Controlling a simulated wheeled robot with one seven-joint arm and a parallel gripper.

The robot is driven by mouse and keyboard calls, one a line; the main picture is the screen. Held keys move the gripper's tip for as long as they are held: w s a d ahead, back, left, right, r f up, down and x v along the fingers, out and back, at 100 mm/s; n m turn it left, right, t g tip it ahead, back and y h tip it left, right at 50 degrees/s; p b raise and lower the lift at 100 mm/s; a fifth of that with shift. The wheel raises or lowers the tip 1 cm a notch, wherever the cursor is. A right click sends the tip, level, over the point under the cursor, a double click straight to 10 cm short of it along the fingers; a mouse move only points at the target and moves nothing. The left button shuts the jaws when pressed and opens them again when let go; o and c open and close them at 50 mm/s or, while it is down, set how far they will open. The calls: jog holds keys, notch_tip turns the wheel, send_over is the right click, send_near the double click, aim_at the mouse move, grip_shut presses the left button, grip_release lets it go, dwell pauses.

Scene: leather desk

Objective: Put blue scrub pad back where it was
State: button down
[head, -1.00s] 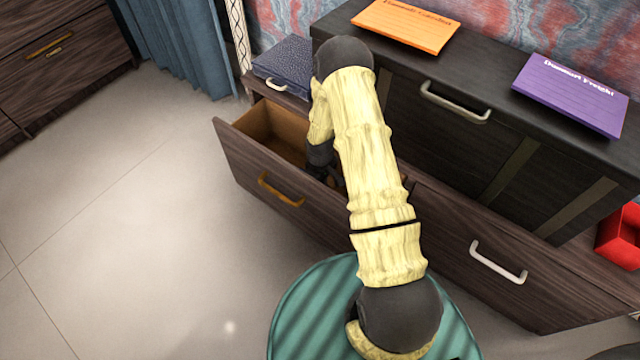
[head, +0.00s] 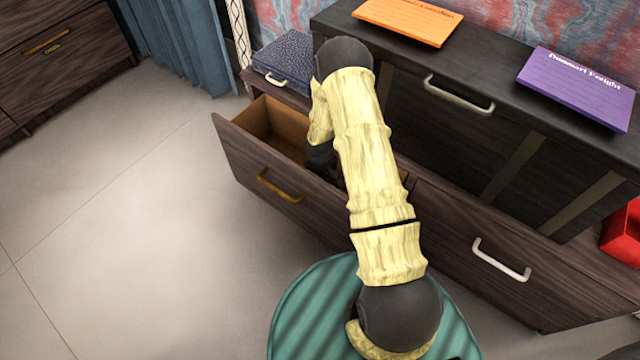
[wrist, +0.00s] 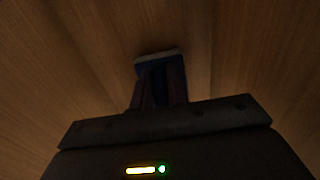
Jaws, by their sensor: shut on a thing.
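The blue scrub pad (wrist: 158,60) shows in the wrist view as a dark blue block with a pale far edge, held at my fingertips. My gripper (wrist: 160,82) is shut on it, over a brown wooden surface. In the head view my arm reaches down into the open drawer (head: 257,147), and the gripper and pad are hidden behind the arm. The wrist view is dark, so I cannot tell whether the pad touches the wood.
A dark cabinet (head: 430,130) stands right of the drawer, with an orange board (head: 408,20) and a purple board (head: 577,88) on top. A blue patterned case (head: 285,60) sits behind the drawer. A red box (head: 622,235) is at the far right. The drawer's left part looks empty.

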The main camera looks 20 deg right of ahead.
jog(key=shift+f, duration=0.3)
jog(key=c, duration=1.3)
grip_release()
notch_tip(320, 180, up, 17)
jog(key=p, duration=0.7)
jog(key=shift+r+p, duration=0.2)
jog(key=shift+p, duration=0.2)
